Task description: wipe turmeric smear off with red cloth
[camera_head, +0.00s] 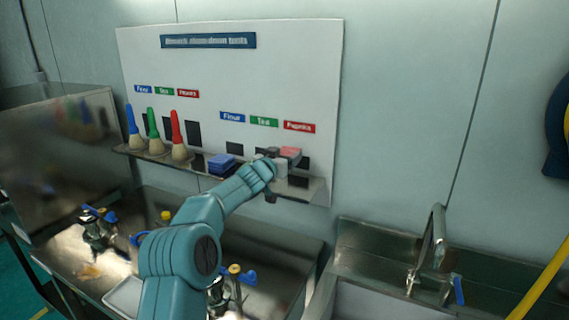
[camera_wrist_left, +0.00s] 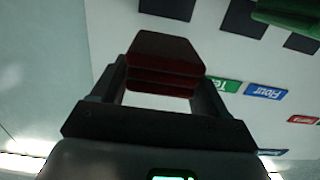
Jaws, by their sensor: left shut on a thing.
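My left gripper (camera_head: 281,161) is at the right end of the shelf on the white wall board. It is shut on the folded red cloth (camera_head: 290,151). In the left wrist view the red cloth (camera_wrist_left: 165,65) sits between the two fingers of the left gripper (camera_wrist_left: 160,88). A yellow-orange patch (camera_head: 91,271), which looks like the turmeric smear, lies on the steel bench at the lower left, well away from the cloth. My right gripper is not in view.
The shelf (camera_head: 315,187) also holds a blue folded cloth (camera_head: 221,163) and blue, green and red brushes (camera_head: 178,134). A green item (camera_wrist_left: 288,15) shows in the wrist view. Valve fittings with blue handles (camera_head: 243,277) stand on the bench. A sink with a tap (camera_head: 438,240) is at right.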

